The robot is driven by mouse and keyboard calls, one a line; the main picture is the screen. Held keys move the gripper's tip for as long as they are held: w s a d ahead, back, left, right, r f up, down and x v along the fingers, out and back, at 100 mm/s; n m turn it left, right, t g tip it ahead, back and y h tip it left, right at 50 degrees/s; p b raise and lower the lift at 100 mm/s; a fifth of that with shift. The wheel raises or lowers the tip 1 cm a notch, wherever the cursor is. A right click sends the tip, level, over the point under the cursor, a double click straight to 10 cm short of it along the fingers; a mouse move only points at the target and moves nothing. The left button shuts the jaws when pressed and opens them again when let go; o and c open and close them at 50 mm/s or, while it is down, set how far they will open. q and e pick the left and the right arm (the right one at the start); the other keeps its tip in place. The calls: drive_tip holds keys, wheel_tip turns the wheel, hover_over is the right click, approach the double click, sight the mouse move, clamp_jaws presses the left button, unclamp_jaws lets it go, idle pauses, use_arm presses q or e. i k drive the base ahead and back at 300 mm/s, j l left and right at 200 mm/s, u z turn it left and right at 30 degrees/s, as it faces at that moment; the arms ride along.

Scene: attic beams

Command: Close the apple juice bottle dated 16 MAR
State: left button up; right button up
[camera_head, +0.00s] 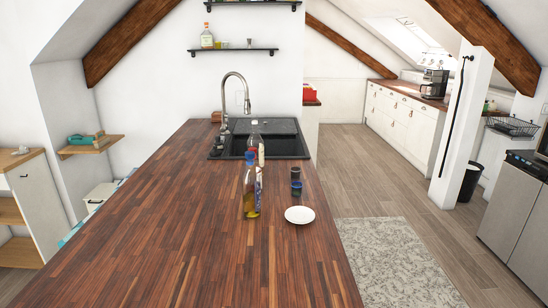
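Two bottles stand close together on the wooden counter (190,230), near its middle. The front bottle (250,196) is clear, with a blue upper part and yellowish liquid low down. The rear bottle (255,137) is clear with a light top and is partly hidden behind the front one. Both look upright. Labels and dates are too small to read, so I cannot tell which is the apple juice dated 16 MAR, or whether either is capped. No loose cap is recognizable. Neither of my grippers is in view.
A white plate (299,215) and small dark cups (296,181) stand right of the bottles, near the counter's right edge. A black sink with a tall faucet (236,82) is behind. The near counter is clear. Open floor with a grey rug (395,262) lies right.

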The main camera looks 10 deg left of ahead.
sight(255, 140)
drive_tip(key=z, duration=1.95)
drive_tip(key=i+z, duration=0.15)
drive_tip(key=i+u, duration=0.15)
drive_tip(key=i, duration=0.55)
drive_tip(key=i+l+u, duration=0.2)
drive_tip(key=i, duration=0.55)
drive_tip(key=i+j+u, duration=0.2)
drive_tip(key=i+u, duration=0.6)
drive_tip(key=u, duration=0.2)
drive_tip(key=i+l+u, duration=0.1)
drive_tip(key=i+u, duration=0.55)
drive_tip(key=i, duration=1.45)
drive_tip(key=i+u, duration=0.15)
drive_tip(key=u, duration=2.45)
